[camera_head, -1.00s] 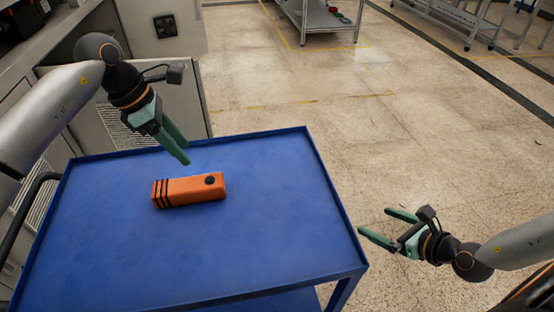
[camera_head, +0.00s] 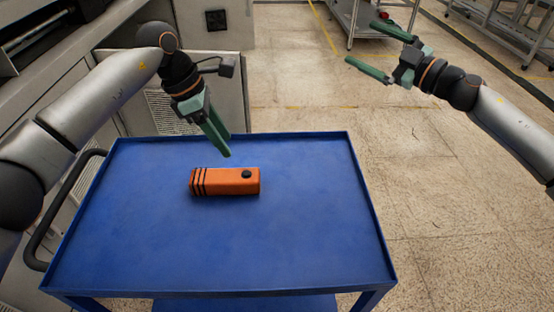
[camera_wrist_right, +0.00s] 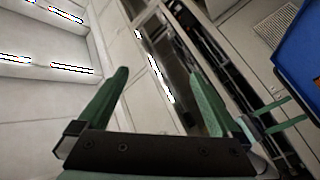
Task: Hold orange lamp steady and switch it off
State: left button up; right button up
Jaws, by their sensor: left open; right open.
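The orange lamp (camera_head: 222,181) lies on its side on the blue cart top (camera_head: 300,240). It has black stripes at its left end and a round black button (camera_head: 246,174) near its right end. My left gripper (camera_head: 226,152) points down just behind and above the lamp, apart from it, with its fingers open and empty. My right gripper (camera_head: 362,44) is raised beyond the cart's back right corner, open and empty, far from the lamp. Its two spread fingers also show in the right wrist view (camera_wrist_right: 160,95), with nothing between them.
The cart has a low raised rim and a dark handle (camera_head: 60,220) at its left. Grey cabinets (camera_head: 215,85) stand behind it on the left. A metal shelf cart (camera_head: 375,20) stands at the back. The cart top around the lamp is clear.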

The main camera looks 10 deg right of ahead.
jog(key=a+r+y, duration=0.2)
jog(key=a, duration=0.1)
jog(key=n+g+y, duration=0.2)
jog(key=g, duration=1.2)
send_near(232, 175)
jog(key=shift+s+d+r, duration=0.2)
jog(key=shift+d+r, duration=0.1)
jog(key=shift+d, duration=0.25)
jog(key=shift+a+f, duration=0.25)
jog(key=shift+a, duration=0.05)
jog(key=x, duration=1.1)
jog(key=shift+w+a+f, duration=0.1)
jog(key=shift+w+a, duration=0.15)
jog(key=shift+a, duration=0.1)
